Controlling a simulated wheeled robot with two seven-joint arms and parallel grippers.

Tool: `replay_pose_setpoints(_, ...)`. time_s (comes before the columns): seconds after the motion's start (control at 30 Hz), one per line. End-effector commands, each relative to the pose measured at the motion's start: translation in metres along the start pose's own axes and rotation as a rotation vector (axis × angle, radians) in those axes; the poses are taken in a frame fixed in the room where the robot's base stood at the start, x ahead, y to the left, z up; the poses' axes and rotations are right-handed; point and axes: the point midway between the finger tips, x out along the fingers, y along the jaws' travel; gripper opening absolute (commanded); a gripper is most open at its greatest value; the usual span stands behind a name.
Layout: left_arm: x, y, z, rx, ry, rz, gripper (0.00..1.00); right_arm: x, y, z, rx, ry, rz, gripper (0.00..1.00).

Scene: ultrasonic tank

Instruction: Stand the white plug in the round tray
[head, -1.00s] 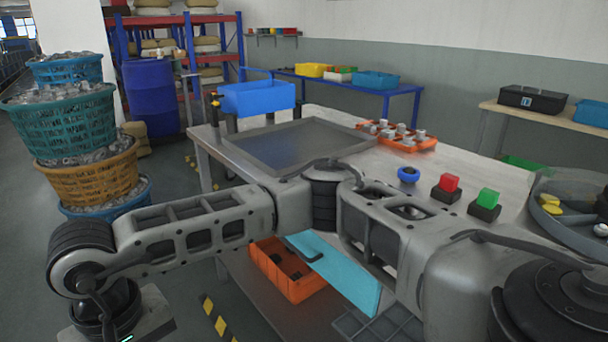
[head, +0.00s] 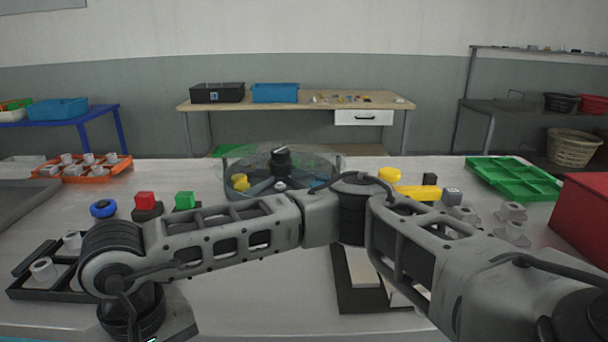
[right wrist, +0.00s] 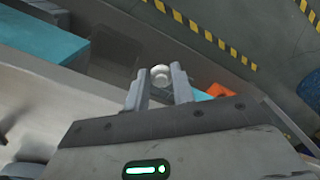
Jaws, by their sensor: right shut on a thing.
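In the right wrist view my right gripper (right wrist: 158,88) is shut on a small white round piece, the white plug (right wrist: 160,74), held between the fingertips. In the head view my right arm crosses from the right; its wrist is at the lower left edge and its fingers are out of frame. The round tray (head: 236,189) is grey and see-through, with a dark knob in the middle and yellow and blue pieces inside. It stands beyond my arm, which hides part of its front. My left gripper is not in view.
A black tray (head: 22,291) with white pieces lies at the left. Red (head: 145,201) and green (head: 185,201) buttons stand near the round tray. Several pale plugs (head: 510,231) stand at the right, near a green tray (head: 515,178) and a red box (head: 585,215).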

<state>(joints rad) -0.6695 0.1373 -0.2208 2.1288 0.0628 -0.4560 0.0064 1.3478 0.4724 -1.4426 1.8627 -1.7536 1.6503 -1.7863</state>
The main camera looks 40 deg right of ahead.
Motion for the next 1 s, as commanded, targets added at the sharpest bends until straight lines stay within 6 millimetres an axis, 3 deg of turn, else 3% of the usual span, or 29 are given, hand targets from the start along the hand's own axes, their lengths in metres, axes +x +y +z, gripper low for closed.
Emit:
replay_pose_setpoints(0.2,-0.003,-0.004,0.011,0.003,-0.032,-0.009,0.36,-0.004,0.009,0.0,0.028,0.0,0.002,0.04)
replay_pose_setpoints(0.53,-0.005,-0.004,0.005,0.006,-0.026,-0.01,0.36,-0.01,0.011,-0.001,0.045,0.0,0.002,0.04)
replay_pose_setpoints(0.77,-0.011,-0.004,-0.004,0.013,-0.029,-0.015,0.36,-0.026,0.013,-0.004,0.077,0.001,0.003,0.04)
replay_pose_setpoints(1.0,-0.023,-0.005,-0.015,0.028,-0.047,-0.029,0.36,-0.059,0.021,-0.012,0.178,0.002,0.006,0.04)
